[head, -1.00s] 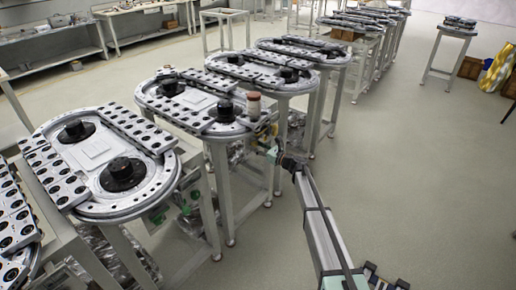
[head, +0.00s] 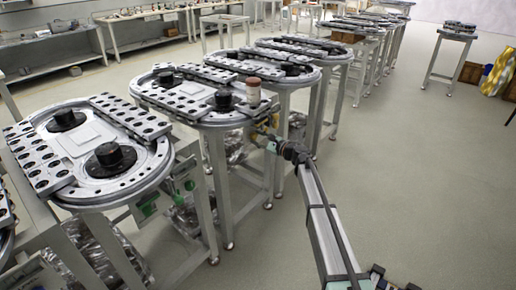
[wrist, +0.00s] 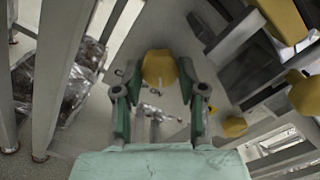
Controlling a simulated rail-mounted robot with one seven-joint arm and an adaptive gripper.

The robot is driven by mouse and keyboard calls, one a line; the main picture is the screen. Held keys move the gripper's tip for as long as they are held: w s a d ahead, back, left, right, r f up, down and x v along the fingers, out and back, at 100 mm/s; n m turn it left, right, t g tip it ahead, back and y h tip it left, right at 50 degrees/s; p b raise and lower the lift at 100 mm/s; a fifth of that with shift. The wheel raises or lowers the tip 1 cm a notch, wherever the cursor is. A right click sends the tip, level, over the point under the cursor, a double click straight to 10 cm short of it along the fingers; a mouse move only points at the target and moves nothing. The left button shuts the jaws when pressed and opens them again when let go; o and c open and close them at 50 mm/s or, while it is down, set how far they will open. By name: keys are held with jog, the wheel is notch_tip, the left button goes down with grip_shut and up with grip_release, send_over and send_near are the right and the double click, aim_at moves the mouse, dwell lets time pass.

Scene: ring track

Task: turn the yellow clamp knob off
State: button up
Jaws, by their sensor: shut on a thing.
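The yellow clamp knob (wrist: 159,64) is at the upper middle of the wrist view, on a pale panel. Dark lettering lies beside it; "ON" is readable below it. A short pale mark shows on the knob's lower part. My gripper (wrist: 163,72) has one finger on each side of the knob and is shut on it. The fingertips partly hide the knob's sides. In the head view my gripper (head: 269,143) is at the side of the second ring-track table, below its top. The knob is too small to tell there.
Metal table legs (wrist: 62,70) stand at the left. A brown and white cylinder (head: 253,91) stands on the ring-track table (head: 203,113).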

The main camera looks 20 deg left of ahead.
jog(key=n+b, duration=0.2)
jog(key=b, duration=0.1)
jog(key=n+b, duration=0.2)
jog(key=b, duration=0.1)
jog(key=n+b, duration=0.2)
jog(key=b, duration=0.1)
jog(key=shift+f+n, duration=0.25)
jog(key=shift+n, duration=0.05)
jog(key=n+b, duration=0.3)
jog(key=shift+r+b, duration=0.2)
jog(key=shift+b, duration=0.2)
jog(key=shift+n+b, duration=0.3)
jog(key=shift+n, duration=0.1)
jog(key=shift+a+r, duration=0.1)
jog(key=shift+r, duration=0.05)
jog(key=o, duration=1.1)
jog(key=shift+o, duration=0.2)
jog(key=v, duration=1.2)
